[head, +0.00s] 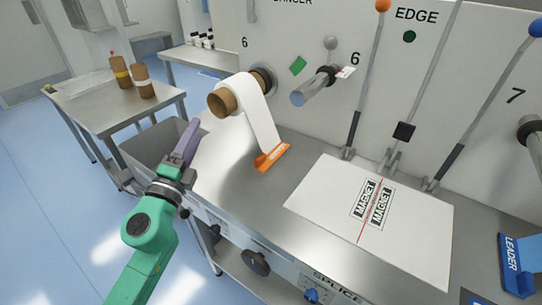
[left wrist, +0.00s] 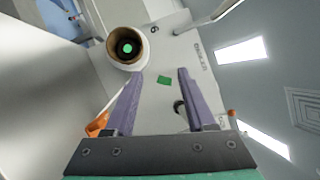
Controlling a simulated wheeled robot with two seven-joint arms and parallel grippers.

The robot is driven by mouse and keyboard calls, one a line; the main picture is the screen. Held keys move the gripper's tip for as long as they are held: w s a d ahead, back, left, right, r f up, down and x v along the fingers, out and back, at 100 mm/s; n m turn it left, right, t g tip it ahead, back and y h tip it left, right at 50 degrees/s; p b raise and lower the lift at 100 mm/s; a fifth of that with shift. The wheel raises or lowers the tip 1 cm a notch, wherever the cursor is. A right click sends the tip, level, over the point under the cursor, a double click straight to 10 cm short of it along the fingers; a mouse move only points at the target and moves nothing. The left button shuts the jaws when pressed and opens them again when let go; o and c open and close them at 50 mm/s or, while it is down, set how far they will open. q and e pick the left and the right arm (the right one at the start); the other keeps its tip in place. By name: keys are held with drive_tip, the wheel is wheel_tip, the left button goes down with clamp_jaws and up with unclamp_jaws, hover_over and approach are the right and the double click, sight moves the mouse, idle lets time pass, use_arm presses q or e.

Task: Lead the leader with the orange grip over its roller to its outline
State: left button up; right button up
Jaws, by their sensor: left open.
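The leader is a white strip (head: 262,118) that hangs from a roll with a brown core (head: 222,102). Its orange grip (head: 272,157) lies on the grey bench at the wall side. A grey roller with a blue end (head: 315,86) juts from the panel to the right of the roll. My left gripper (head: 192,126) is open and empty, to the left of the orange grip and below the roll. In the left wrist view the core (left wrist: 127,46) is ahead and the orange grip (left wrist: 97,124) is at the lower left. I cannot make out the outline. My right gripper is not in view.
A white plate (head: 320,205) with two magnet labels lies on the bench. A blue LEADER piece (head: 518,262) is at the far right. Levers (head: 370,80) stand along the panel. A side table (head: 110,105) holds brown rolls.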

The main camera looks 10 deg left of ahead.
use_arm(q)
drive_tip(key=d+m+g+h, duration=0.2)
drive_tip(key=d+m+h, duration=0.5)
drive_tip(key=m, duration=0.3)
drive_tip(key=m+g+y, duration=0.1)
drive_tip(key=m+g, duration=0.5)
drive_tip(key=m, duration=0.4)
approach(256, 161)
drive_tip(key=shift+y, duration=0.3)
drive_tip(key=p+x, duration=0.2)
drive_tip(key=x, duration=0.9)
drive_tip(key=shift+w+d+p, duration=0.2)
drive_tip(key=shift+w+p, duration=0.05)
drive_tip(key=shift+p, duration=0.1)
drive_tip(key=shift+s, duration=0.1)
clamp_jaws()
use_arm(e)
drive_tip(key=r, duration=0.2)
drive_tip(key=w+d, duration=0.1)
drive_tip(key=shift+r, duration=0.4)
